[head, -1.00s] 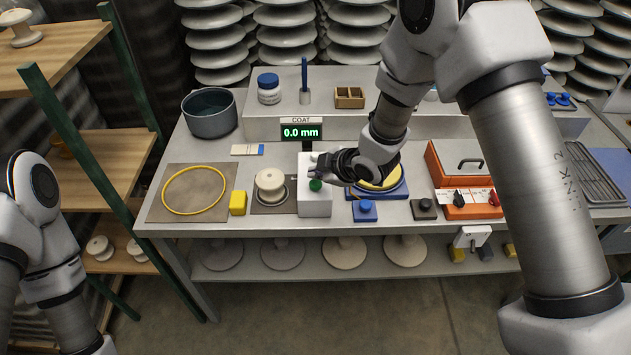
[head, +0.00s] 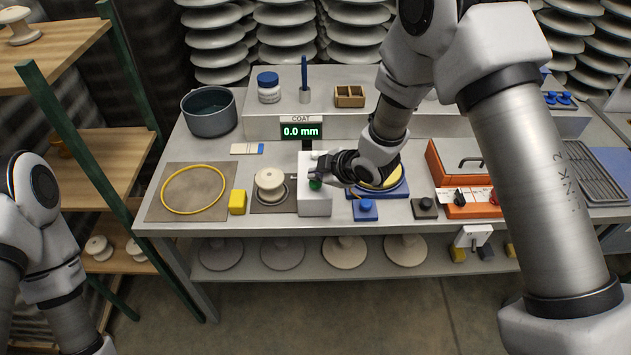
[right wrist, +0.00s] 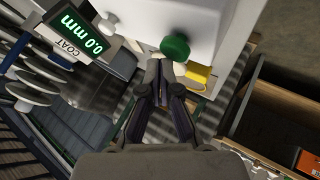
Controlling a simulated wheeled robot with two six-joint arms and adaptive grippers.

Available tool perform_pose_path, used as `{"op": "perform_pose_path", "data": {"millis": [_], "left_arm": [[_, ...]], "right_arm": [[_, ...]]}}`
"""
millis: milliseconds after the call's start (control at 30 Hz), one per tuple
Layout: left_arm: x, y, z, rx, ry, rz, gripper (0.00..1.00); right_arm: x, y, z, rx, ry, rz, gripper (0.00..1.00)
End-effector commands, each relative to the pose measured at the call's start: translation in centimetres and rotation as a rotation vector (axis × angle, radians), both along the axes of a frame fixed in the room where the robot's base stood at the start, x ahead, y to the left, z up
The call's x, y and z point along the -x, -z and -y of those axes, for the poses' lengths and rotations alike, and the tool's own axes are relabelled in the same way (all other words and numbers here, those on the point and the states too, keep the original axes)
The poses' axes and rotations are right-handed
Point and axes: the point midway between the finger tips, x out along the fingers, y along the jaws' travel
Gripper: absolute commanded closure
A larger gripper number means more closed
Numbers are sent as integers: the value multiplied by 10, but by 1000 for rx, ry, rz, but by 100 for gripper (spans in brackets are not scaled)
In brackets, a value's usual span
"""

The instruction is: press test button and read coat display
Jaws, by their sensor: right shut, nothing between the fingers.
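The COAT display (head: 301,131) stands at the back of the table and reads 0.0 mm in green. It also shows in the right wrist view (right wrist: 82,34), tilted. The white test box (head: 314,203) stands in front of it and carries a green button (head: 315,184). The button (right wrist: 175,47) is just beyond my fingertips in the right wrist view; whether they touch cannot be told. My right gripper (head: 324,175) is shut and empty, over the box at the button. My left arm is at the left edge, its gripper out of frame.
A white spool (head: 269,183) and a yellow block (head: 238,202) stand left of the box. A yellow ring (head: 193,190) lies on a mat. A blue button block (head: 365,209) and an orange unit (head: 467,209) are to the right. A dark pot (head: 209,112) stands at back left.

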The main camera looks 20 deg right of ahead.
Motion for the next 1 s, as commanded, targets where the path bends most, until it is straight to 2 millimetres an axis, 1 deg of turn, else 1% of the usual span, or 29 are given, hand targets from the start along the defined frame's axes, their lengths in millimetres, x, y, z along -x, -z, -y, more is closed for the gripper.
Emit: {"op": "perform_pose_path", "data": {"millis": [267, 1000], "left_arm": [[0, 0, 0, 0, 0, 0, 60], [0, 8, 0, 0, 0, 0, 60]], "right_arm": [[0, 0, 0, 0, 0, 0, 100], [0, 10, 0, 0, 0, 0, 100]]}}
